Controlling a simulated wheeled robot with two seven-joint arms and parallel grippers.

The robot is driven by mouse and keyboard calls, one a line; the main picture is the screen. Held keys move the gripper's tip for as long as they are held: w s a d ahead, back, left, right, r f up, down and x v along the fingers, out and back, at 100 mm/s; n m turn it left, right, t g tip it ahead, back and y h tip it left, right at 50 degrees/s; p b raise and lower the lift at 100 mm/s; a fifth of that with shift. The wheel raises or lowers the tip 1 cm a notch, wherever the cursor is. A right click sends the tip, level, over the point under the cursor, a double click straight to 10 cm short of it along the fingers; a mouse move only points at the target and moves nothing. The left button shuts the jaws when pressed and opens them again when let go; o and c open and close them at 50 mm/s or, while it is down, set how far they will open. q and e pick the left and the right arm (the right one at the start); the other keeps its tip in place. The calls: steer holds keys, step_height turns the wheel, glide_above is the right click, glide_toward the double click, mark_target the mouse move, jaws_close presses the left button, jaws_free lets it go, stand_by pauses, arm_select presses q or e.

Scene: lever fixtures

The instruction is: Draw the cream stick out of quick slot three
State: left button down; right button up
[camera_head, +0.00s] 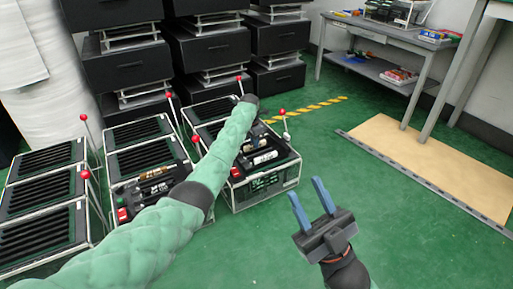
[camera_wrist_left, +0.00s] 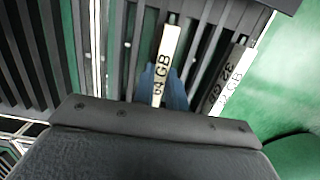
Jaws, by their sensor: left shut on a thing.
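The cream stick (camera_wrist_left: 166,58), marked "64GB", stands between the blue fingers of my left gripper (camera_wrist_left: 163,82) in the left wrist view. The gripper is shut on it over dark ribbed slots (camera_wrist_left: 208,30). I cannot tell how deep its lower end sits in the slot. In the head view, my left arm reaches to the nearest slot fixture (camera_head: 262,183) and mostly hides the left gripper. My right gripper (camera_head: 306,189) is open and empty above the green floor.
Other slot fixtures with red-knobbed levers (camera_head: 86,174) stand at the left, one with sticks (camera_head: 155,180) in it. Black drawers (camera_head: 208,48) are stacked behind. A workbench (camera_head: 388,32) and a tan mat (camera_head: 440,155) are at the right. The floor around my right gripper is clear.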

arm_select(q)
steer(key=shift+r+p, duration=0.6)
steer(key=shift+p, duration=0.5)
stand_by(1.5)
steer(key=shift+r, duration=0.1)
steer(key=shift+r+p, duration=1.55)
steer(key=shift+p, duration=1.1)
steer(key=shift+r+p, duration=1.05)
steer(key=shift+p, duration=0.35)
